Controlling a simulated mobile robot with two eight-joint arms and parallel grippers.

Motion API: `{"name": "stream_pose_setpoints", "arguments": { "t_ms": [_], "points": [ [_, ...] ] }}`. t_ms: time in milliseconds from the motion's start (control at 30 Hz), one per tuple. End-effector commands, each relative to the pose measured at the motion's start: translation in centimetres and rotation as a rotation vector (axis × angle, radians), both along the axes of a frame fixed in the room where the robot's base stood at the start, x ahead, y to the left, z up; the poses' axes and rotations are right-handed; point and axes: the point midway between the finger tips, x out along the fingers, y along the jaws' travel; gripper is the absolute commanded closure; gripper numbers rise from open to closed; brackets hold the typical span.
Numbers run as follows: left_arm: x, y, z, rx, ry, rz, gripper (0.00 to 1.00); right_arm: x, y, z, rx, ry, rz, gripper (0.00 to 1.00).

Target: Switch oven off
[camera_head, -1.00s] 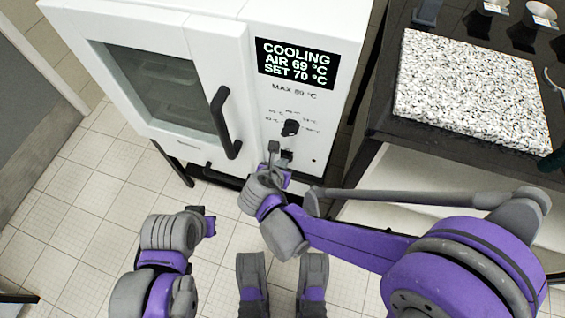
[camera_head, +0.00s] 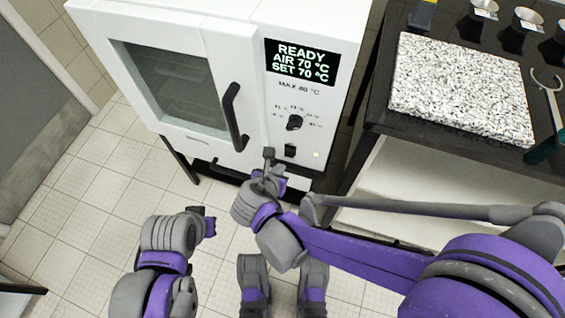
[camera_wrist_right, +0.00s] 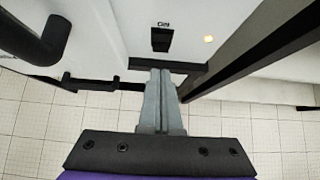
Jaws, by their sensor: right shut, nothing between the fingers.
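The white oven (camera_head: 210,20) stands at the upper left with its door closed. Its display (camera_head: 301,62) reads READY, AIR 70 °C, SET 70 °C. A black dial (camera_head: 295,122) sits below the display, and a black rocker switch (camera_head: 290,150) sits below the dial. In the right wrist view the switch (camera_wrist_right: 162,40) is just ahead of the fingertips, under a small label. An indicator lamp (camera_wrist_right: 208,39) beside it glows. My right gripper (camera_head: 269,155) is shut and empty, pointing at the panel, apart from the switch. My left gripper (camera_head: 209,221) is low, away from the oven; its fingers are unclear.
A black door handle (camera_head: 234,117) juts out left of the dial. A dark bench (camera_head: 375,120) with a speckled slab (camera_head: 460,88) and small metal cups stands at the right. Tiled floor in front of the oven is open.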

Motion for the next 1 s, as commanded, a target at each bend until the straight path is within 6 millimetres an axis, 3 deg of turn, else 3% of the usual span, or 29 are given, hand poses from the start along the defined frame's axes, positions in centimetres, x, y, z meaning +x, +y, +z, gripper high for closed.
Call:
{"name": "stream_pose_setpoints", "arguments": {
  "t_ms": [100,400,767,1000],
  "points": [
    [-0.1,0.0,1.4,0.000,-0.005,0.000,1.00,-1.9,0.7,2.3,-0.001,-0.002,0.003,1.00],
    [-0.2,0.0,2.6,0.000,-0.009,0.000,1.00,-4.5,1.5,4.6,0.001,0.000,-0.001,1.00],
    [-0.2,0.0,2.6,0.000,-0.009,0.000,1.00,-4.6,1.5,4.7,0.000,0.000,-0.001,1.00],
    [-0.1,0.0,1.6,0.000,-0.006,0.000,1.00,-5.0,1.5,3.3,0.000,0.002,-0.002,1.00]
  ]
}}
